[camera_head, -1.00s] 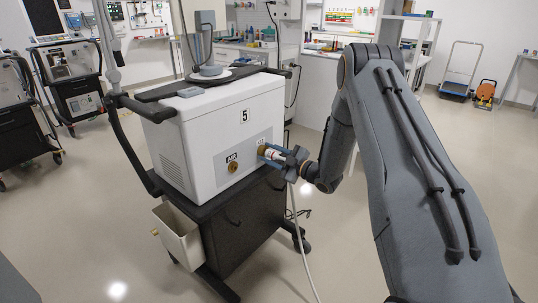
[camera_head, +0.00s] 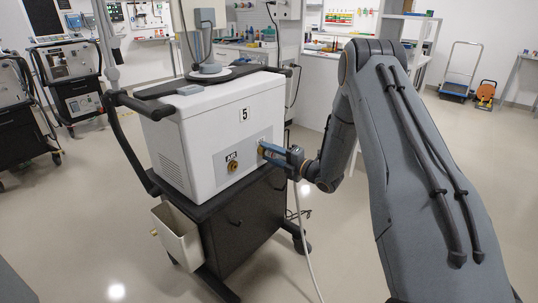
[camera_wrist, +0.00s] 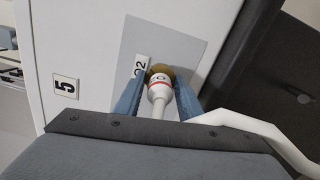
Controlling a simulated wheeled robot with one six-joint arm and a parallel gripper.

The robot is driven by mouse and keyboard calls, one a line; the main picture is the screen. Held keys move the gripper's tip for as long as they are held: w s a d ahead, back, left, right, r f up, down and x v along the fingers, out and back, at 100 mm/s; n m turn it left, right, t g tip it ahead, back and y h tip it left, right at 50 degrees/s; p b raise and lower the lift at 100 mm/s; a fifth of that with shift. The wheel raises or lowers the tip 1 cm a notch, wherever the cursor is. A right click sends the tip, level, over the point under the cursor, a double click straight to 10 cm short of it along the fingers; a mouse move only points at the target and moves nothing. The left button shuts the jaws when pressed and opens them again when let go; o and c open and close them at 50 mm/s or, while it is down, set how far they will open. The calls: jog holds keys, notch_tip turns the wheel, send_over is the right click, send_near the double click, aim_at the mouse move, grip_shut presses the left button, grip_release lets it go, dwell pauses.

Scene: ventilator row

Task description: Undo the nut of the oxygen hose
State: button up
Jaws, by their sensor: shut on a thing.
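The oxygen hose's brass nut (camera_wrist: 160,70) sits against the grey panel on the white ventilator's (camera_head: 215,135) side, beside the O2 label (camera_wrist: 140,67). A white hose end (camera_wrist: 160,93) with a red band and lettering stands out from it between my fingers. My gripper (camera_wrist: 161,82) has its two blue fingers on either side of the nut and is shut on it. In the head view my gripper (camera_head: 270,152) reaches the panel from the right, and a finger hides most of the nut. The pale hose (camera_head: 300,235) hangs down below my gripper to the floor.
A second brass fitting (camera_head: 233,167) with the AIR label sits left of the nut. The ventilator, marked 5 (camera_head: 243,115), stands on a black cart (camera_head: 245,215) with a beige bin (camera_head: 178,238) at its side. Clear floor lies in front.

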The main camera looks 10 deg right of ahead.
jog(key=n, duration=0.3)
jog(key=shift+f+n+b, duration=0.1)
jog(key=shift+n+b, duration=0.2)
jog(key=shift+b, duration=0.05)
jog(key=shift+n+b, duration=0.4)
jog(key=shift+n, duration=1.3)
jog(key=o, duration=1)
jog(key=shift+o, duration=0.2)
jog(key=v, duration=0.7)
jog(key=shift+s+d, duration=0.25)
jog(key=shift+s, duration=0.1)
